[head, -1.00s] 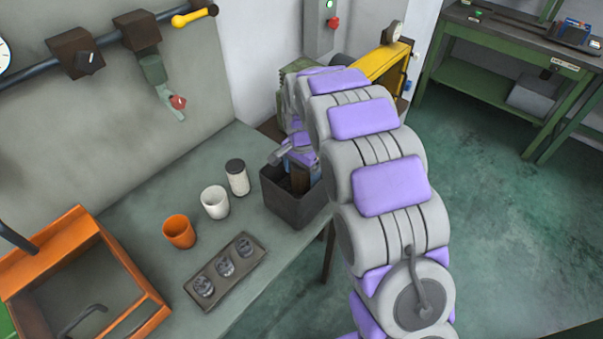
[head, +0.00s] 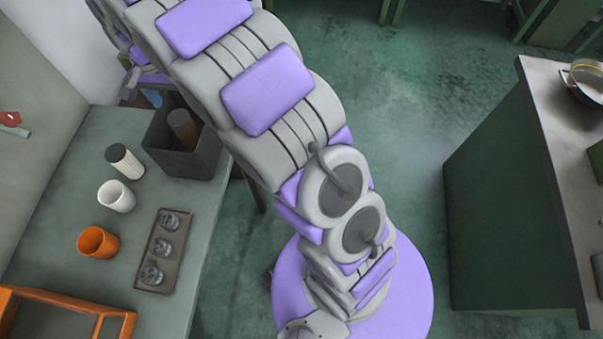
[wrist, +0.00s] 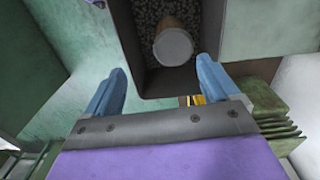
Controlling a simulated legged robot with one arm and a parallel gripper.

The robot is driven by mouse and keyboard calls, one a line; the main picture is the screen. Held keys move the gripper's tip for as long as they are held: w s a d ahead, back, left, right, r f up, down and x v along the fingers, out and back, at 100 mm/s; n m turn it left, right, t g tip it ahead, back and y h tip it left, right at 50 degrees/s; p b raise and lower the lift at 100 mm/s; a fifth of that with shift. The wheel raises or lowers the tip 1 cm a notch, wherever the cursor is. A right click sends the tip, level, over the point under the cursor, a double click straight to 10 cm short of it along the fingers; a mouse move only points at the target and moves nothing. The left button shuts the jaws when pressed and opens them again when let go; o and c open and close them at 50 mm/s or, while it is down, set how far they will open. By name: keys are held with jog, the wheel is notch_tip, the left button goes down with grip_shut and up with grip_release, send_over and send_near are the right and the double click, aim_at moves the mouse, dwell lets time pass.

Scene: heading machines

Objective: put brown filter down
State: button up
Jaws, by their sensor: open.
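The brown filter (head: 182,125) is a brown cylinder inside a dark open bin (head: 200,160) on the bench. It leans or stands there, with its top level with the rim. In the wrist view the filter (wrist: 173,45) shows a round grey end above dark granules in the bin (wrist: 128,55). My gripper (wrist: 160,66) is open and empty, its blue fingers apart, with the bin and filter beyond them. The filter does not touch the fingers in that view. In the head view the gripper is mostly hidden behind my arm.
Beside the bin are a dark-topped white cylinder (head: 126,163), a white cup (head: 117,196), an orange cup (head: 98,242) and a tray (head: 150,285) with several dark pieces. An orange frame (head: 60,305) lies nearer. A green cabinet (head: 500,220) stands right; floor between is clear.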

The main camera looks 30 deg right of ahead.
jog(key=s+d+r+n, duration=0.1)
jog(key=s+d+r, duration=0.45)
jog(key=s, duration=0.25)
jog(key=s+d+n, duration=0.3)
jog(key=s+d, duration=0.1)
jog(key=s, duration=1.1)
jog(key=s+d+f+n+g, duration=0.1)
jog(key=s+d+n, duration=0.2)
jog(key=s, duration=1.2)
jog(key=shift+s+d+g, duration=0.3)
jog(key=shift+s+d, duration=0.05)
jog(key=shift+d, duration=0.9)
